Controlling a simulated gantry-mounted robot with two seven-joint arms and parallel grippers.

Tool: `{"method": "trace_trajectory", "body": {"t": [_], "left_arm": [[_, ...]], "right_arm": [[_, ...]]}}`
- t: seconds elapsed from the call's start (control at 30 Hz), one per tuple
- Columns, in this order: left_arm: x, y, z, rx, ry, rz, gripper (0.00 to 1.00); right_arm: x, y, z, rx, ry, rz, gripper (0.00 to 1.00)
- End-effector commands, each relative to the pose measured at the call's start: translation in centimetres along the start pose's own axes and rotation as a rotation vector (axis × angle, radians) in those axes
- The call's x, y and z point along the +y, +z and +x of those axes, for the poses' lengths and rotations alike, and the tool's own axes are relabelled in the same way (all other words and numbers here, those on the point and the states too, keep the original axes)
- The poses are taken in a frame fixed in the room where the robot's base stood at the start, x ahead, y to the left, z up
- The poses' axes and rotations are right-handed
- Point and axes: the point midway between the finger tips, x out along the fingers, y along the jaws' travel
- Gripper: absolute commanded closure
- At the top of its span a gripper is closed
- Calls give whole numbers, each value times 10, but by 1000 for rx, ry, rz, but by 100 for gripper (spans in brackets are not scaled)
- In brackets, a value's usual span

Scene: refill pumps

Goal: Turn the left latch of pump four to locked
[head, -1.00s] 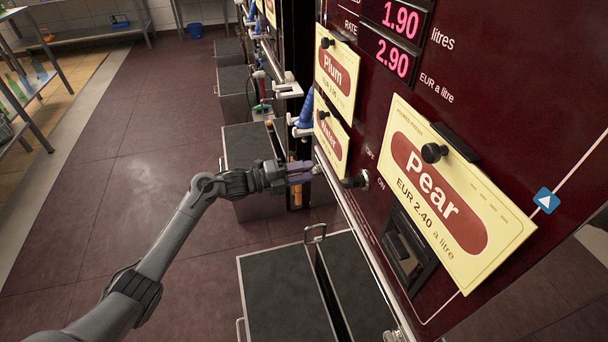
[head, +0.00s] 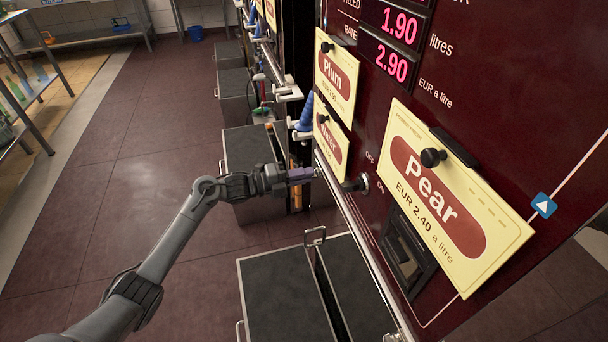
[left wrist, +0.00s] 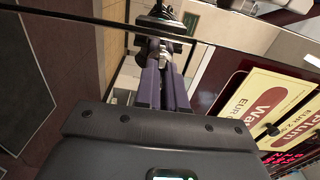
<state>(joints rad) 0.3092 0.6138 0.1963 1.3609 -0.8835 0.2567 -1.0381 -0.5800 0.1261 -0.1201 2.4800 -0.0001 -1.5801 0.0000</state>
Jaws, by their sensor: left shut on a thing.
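My left gripper (head: 302,174) is at the front edge of the dark red pump cabinet (head: 480,130), left of the dark ON/OFF knob (head: 357,184). Its purple fingers are shut on a small piece there, which appears to be the left latch; the fingers hide nearly all of it, so its angle cannot be told. In the left wrist view the fingers (left wrist: 161,75) lie close together, with a dark and metallic rounded part (left wrist: 160,24) beyond their tips. My right gripper is not in view.
A metal rail (head: 352,215) runs along the cabinet edge. A dark-topped box (head: 285,295) stands below. The floor (head: 130,150) at left is clear.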

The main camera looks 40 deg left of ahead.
Motion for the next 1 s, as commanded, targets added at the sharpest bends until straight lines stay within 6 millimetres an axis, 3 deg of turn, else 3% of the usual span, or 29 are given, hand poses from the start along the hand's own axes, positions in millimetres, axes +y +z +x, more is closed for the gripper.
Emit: {"method": "trace_trajectory", "body": {"t": [0.37, 1.0], "left_arm": [[-6, 0, 0, 0, 3, -230, 100], [-4, 0, 0, -1, 1, -837, 100]], "right_arm": [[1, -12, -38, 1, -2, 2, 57], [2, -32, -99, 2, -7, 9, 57]]}}
